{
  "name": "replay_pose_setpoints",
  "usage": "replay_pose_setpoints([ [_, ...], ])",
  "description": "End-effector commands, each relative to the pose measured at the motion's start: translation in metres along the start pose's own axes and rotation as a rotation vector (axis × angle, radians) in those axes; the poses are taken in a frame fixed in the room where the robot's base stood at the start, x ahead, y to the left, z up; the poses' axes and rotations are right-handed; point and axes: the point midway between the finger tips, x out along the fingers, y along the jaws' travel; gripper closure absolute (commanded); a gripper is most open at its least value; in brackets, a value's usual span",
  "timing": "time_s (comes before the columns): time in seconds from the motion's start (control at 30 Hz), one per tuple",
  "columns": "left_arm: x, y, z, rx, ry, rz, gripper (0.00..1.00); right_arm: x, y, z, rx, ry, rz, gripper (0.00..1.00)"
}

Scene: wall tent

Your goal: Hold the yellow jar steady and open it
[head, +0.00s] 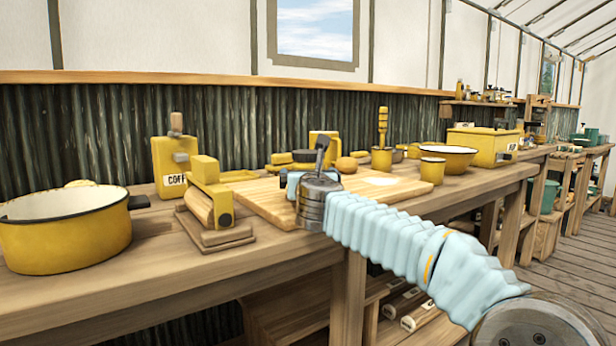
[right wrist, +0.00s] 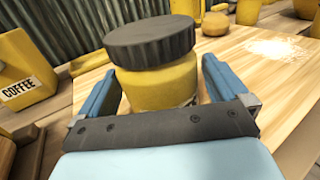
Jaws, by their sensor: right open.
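The yellow jar (right wrist: 160,85) stands upright on a wooden board in the right wrist view, with a wide dark ribbed lid (right wrist: 150,42) on top. My right gripper (right wrist: 158,66) is open, with its blue fingers on either side of the jar's body, below the lid. A gap shows at the left finger; I cannot tell whether the right finger touches. In the head view my right gripper (head: 305,182) is over the board, and its wrist hides most or all of the jar. My left gripper is in neither view.
The cutting board (head: 262,207) lies on a long wooden bench. A coffee canister (head: 170,168), a yellow press-like tool (head: 212,197) and a yellow pot (head: 65,235) stand left. A bun (head: 346,165), cups and a bowl (head: 447,157) stand behind and right. The board's front left is clear.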

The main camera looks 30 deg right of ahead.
Motion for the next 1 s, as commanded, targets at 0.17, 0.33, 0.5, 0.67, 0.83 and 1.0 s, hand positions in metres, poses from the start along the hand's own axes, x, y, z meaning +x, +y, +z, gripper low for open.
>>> replay_pose_setpoints([
  [0.17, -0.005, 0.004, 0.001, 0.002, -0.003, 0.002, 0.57, 0.021, 0.0, 0.001, 0.0, 0.0, -0.001, 0.0],
  [0.33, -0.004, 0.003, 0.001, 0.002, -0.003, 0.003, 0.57, 0.022, 0.0, 0.0, 0.0, 0.0, 0.0, 0.0],
  [0.5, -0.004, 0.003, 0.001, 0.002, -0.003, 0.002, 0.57, 0.022, 0.0, 0.0, 0.0, 0.0, 0.0, 0.17],
  [0.67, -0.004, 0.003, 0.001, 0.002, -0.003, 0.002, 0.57, 0.022, 0.0, 0.0, 0.0, 0.0, 0.0, 0.41],
  [0.83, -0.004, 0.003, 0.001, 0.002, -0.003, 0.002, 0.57, 0.021, 0.0, 0.001, 0.0, -0.001, 0.001, 0.54],
  [1.0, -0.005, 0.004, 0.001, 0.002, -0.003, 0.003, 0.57, 0.021, 0.0, 0.002, 0.001, -0.001, 0.0, 0.54],
])
